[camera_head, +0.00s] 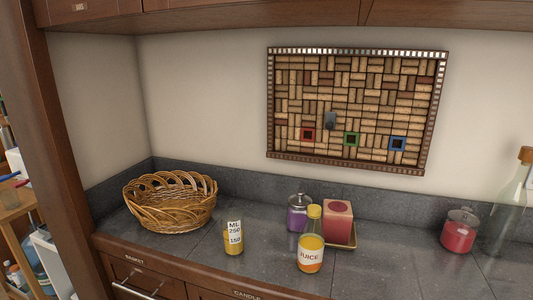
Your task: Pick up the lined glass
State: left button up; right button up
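The lined glass (233,238) stands upright on the dark counter near its front edge. It bears a white label with "ML 250" and "150" marks and has yellowish liquid in its lower part. It is between the wicker basket and the juice bottle, apart from both. Neither of my grippers shows in the head view.
A wicker basket (171,203) is to the left of the glass. To the right stand a juice bottle (311,241), a purple jar (299,213) and a red candle (338,221) on a small tray. A red jar (459,231) and clear bottle (508,210) are farther right.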

aim_at(232, 219)
jog(key=l+u, duration=0.15)
jog(key=l, duration=1.4)
